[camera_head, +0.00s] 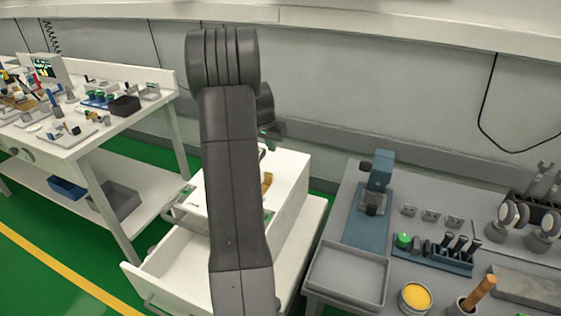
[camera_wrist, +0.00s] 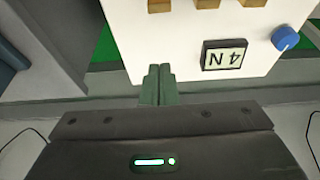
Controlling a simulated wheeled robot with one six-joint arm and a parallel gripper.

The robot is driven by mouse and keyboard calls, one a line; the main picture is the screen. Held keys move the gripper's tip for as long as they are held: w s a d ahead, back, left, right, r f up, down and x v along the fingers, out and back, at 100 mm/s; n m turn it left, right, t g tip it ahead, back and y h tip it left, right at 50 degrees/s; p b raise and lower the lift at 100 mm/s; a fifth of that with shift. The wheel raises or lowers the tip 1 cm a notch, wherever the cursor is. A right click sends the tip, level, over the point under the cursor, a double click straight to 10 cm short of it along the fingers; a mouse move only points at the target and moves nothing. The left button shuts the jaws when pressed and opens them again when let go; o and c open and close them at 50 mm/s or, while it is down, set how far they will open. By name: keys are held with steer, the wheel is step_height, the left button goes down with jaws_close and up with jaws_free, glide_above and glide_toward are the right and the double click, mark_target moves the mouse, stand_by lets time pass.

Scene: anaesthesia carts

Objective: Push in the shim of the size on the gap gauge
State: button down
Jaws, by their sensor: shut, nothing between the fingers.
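In the wrist view my gripper (camera_wrist: 157,78) is shut and empty, its green fingertips together at the lower edge of a white panel (camera_wrist: 180,50). Three tan blocks (camera_wrist: 207,4), possibly shims, are cut off at the top of that view. A dark-framed display (camera_wrist: 224,55) on the panel appears upside down and seems to read "4 N"; I cannot tell whether it is the gap gauge. A blue knob (camera_wrist: 285,38) is to its right. In the head view my arm hides much of the white cart (camera_head: 290,170), and a tan piece (camera_head: 267,183) shows beside it.
An open white drawer (camera_head: 180,275) projects at the cart's front. A grey bench (camera_head: 340,215) with a tray (camera_head: 347,273), a yellow-filled cup (camera_head: 415,297) and tools stands right. A white cluttered table (camera_head: 75,135) stands left. Green floor lies between.

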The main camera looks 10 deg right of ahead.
steer(key=x, duration=0.9)
steer(key=shift+w+f, duration=0.1)
steer(key=shift+f, duration=0.15)
steer(key=shift+a+f+p, duration=0.1)
steer(key=shift+f+p, duration=0.1)
steer(key=shift+p, duration=0.15)
steer(key=shift+s+a+r, duration=0.1)
steer(key=shift+s+a, duration=0.2)
steer(key=shift+s, duration=0.25)
steer(key=shift+s+a+r, duration=0.1)
steer(key=shift+s+a, duration=0.25)
steer(key=shift+s, duration=0.2)
steer(key=shift+s+a+f, duration=0.15)
steer(key=shift+s+a, duration=0.15)
steer(key=shift+s, duration=0.2)
